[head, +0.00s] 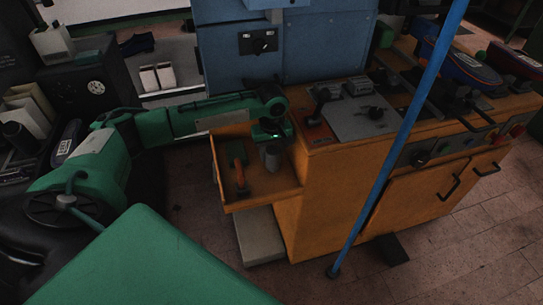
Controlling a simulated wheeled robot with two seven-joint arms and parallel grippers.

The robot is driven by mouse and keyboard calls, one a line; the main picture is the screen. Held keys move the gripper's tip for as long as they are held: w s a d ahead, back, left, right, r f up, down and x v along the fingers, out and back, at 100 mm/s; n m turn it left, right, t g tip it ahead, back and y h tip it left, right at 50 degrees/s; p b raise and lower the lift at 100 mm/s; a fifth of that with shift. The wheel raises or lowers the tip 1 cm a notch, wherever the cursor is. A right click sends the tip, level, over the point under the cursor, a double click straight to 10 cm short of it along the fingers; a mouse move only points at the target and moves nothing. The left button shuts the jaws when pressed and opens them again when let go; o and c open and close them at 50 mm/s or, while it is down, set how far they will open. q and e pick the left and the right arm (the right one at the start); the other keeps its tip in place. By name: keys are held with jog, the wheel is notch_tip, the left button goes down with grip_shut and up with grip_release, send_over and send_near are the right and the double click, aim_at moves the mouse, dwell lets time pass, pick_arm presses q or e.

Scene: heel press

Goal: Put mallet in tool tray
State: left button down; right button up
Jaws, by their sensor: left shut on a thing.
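The orange tool tray (262,201) juts out from the left side of the orange machine cabinet. My left gripper (269,138) is over the back part of the tray, pointing down. It is shut on a grey, rounded piece (271,158) that shows just below the fingers and looks like part of the mallet. The rest of the mallet is hidden by the gripper or too dark to make out. I cannot tell whether the grey piece touches the tray floor. My right gripper is not in view.
A tool with an orange handle (239,176) is at the tray's left side. The orange cabinet (330,195) stands right of the tray, with a grey control panel (360,117) on top. A slanted blue pole (395,150) stands in front. The tray's front part looks bare.

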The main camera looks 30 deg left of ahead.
pick_arm(q)
jog(key=shift+f, duration=0.9)
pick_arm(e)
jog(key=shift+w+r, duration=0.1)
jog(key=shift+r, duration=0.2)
pick_arm(q)
jog(key=c, duration=0.8)
grip_release()
jog(key=shift+f, duration=0.1)
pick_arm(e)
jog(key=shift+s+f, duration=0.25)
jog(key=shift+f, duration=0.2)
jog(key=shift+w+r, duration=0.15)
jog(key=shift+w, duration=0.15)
pick_arm(q)
notch_tip(320, 180, up, 4)
jog(key=shift+f, duration=0.1)
notch_tip(320, 180, up, 8)
jog(key=shift+r+p, duration=0.25)
jog(key=shift+p, duration=0.2)
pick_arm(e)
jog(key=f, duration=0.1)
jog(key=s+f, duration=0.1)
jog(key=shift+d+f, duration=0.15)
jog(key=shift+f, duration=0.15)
